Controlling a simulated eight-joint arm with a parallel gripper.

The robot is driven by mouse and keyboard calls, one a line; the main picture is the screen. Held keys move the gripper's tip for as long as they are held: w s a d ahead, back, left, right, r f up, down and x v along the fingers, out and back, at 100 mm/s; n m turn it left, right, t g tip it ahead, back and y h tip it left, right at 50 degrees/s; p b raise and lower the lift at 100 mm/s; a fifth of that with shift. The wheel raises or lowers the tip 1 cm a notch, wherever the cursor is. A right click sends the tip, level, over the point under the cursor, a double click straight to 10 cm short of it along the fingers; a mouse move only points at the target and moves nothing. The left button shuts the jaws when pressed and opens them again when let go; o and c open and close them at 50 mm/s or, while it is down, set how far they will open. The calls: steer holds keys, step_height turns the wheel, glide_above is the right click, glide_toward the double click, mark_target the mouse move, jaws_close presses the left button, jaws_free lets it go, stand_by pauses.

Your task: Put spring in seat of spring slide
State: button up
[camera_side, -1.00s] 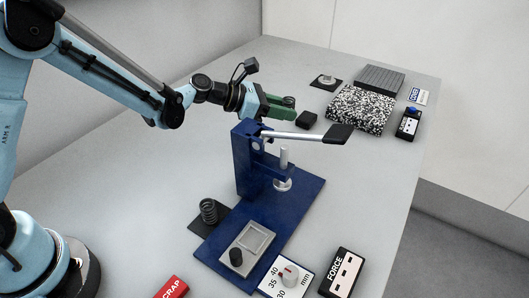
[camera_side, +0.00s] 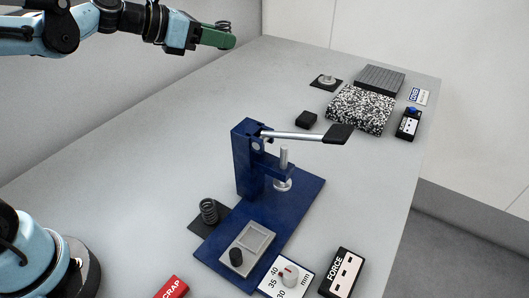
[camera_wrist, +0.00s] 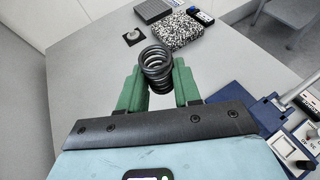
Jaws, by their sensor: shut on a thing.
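My gripper (camera_side: 217,38) has green fingers and is raised high at the upper left of the side view, well away from the press. In the wrist view it is shut on a dark coil spring (camera_wrist: 155,68), whose coils stand up between the fingers. The spring's top shows above the fingers in the side view (camera_side: 223,25). The likely spring slide (camera_side: 258,241) is a grey plate with a square recess and a black knob, on the front of the blue press base. The slide shows partly at the lower right of the wrist view (camera_wrist: 285,146). I see no spring in it.
A blue lever press (camera_side: 247,165) stands mid-table, its handle (camera_side: 335,134) reaching right. Another spring (camera_side: 208,210) stands on a black pad beside it. A dial block (camera_side: 290,276), FORCE box (camera_side: 343,272) and red SCRAP label (camera_side: 172,288) lie in front. A speckled block (camera_side: 360,109) lies behind.

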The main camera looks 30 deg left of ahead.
steer(key=s+a+r+n+t+y, duration=0.1)
steer(key=s+a+r+n+y, duration=0.15)
steer(key=s, duration=0.45)
steer(key=w+d+f+m+g+h, duration=0.1)
steer(key=w+d+f+m+h, duration=0.15)
steer(key=w, duration=0.25)
steer(key=w+d+f+m+g+h, duration=0.1)
steer(key=w+d+f, duration=0.15)
steer(key=w, duration=0.25)
steer(key=w+d+f+m+h, duration=0.1)
steer(key=d+f, duration=0.1)
steer(key=f, duration=0.2)
steer(key=w+d+f+m+g+h, duration=0.1)
steer(key=w+d+f, duration=0.1)
steer(key=f, duration=0.3)
steer(key=w+d+f, duration=0.2)
steer(key=d+f, duration=0.2)
steer(key=f, duration=0.1)
steer(key=shift+f+m+h, duration=0.15)
steer(key=shift+m+h, duration=0.25)
steer(key=shift+f, duration=4.8)
steer(key=shift+w+f, duration=0.1)
steer(key=shift+f, duration=0.05)
steer(key=o, duration=1.1)
steer(key=shift+c, duration=0.2)
